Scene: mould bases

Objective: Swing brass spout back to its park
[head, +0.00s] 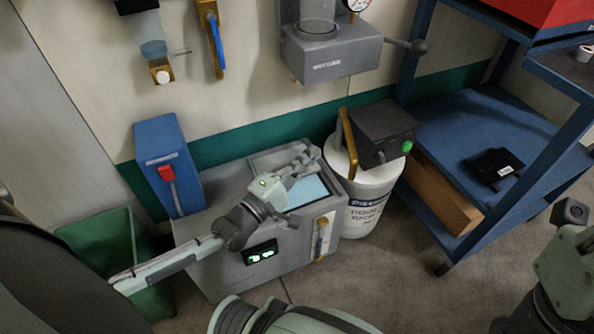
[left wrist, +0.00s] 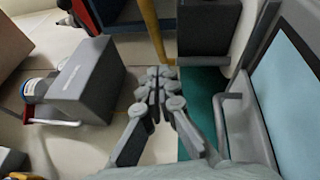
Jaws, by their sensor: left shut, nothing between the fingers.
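The brass spout (head: 347,140) is a slim bar beside the dark grey box with a green button (head: 384,133), above the white bucket (head: 368,205). In the left wrist view the brass spout (left wrist: 153,28) comes down from the top edge, and its lower end is close to my fingertips. My left gripper (head: 311,156) is over the grey tank, just left of the spout. It is shut and empty; its fingers (left wrist: 160,78) are together in the left wrist view. I cannot tell whether they touch the spout. My right gripper's fingers are not in view.
The grey tank (head: 215,235) has a light blue panel on top. A grey wall unit with a ball lever (head: 332,55) hangs above. A blue box with a red switch (head: 164,165) stands left, a blue shelf (head: 455,125) right, a green bin (head: 95,240) lower left.

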